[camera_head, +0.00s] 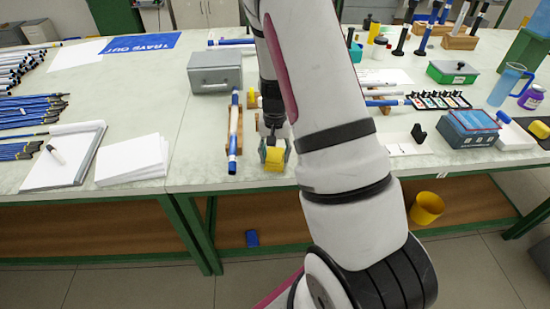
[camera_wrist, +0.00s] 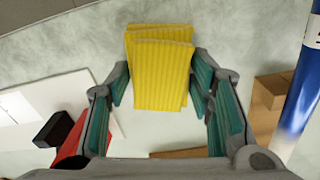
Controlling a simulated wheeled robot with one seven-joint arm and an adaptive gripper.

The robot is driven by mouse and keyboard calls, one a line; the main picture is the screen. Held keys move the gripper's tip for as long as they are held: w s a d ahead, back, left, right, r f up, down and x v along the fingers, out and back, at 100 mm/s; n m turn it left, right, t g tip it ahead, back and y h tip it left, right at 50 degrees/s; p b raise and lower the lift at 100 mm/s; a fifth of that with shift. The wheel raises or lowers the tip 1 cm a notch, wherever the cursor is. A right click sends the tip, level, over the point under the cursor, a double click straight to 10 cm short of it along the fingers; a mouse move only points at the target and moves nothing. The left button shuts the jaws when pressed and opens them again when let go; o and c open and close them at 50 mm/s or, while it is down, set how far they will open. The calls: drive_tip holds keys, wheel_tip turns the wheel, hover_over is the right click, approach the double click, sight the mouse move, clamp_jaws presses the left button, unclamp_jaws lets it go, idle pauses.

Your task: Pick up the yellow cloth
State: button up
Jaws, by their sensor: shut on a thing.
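The yellow cloth (camera_head: 274,157) is at the front edge of the worktop, in my gripper (camera_head: 274,150). In the wrist view the ribbed, folded yellow cloth (camera_wrist: 160,65) lies between the two green-padded fingers of my gripper (camera_wrist: 160,88). My gripper is shut on the cloth, which keeps the fingers well apart. The cloth reaches beyond the fingertips. I cannot tell whether it touches the worktop. My arm hides part of the bench behind it in the head view.
A blue and white rod (camera_head: 233,135) lies close left of my gripper; it also shows in the wrist view (camera_wrist: 300,100). A grey box (camera_head: 215,72) stands behind it. White sheets (camera_head: 132,160) lie left.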

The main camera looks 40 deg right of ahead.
sight(275, 154)
drive_tip(key=shift+r, duration=0.1)
drive_tip(key=shift+r, duration=0.55)
wheel_tip(275, 154, up, 2)
drive_tip(key=shift+w+r, duration=0.1)
drive_tip(key=shift+r, duration=0.05)
drive_tip(key=s+a, duration=0.3)
drive_tip(key=s, duration=0.4)
drive_tip(key=s+a+r, duration=0.1)
drive_tip(key=s+a, duration=0.2)
drive_tip(key=s, duration=0.5)
drive_tip(key=shift+a+r, duration=0.2)
drive_tip(key=shift+o, duration=1.1)
drive_tip(key=shift+w, duration=0.1)
drive_tip(key=shift+c, duration=0.5)
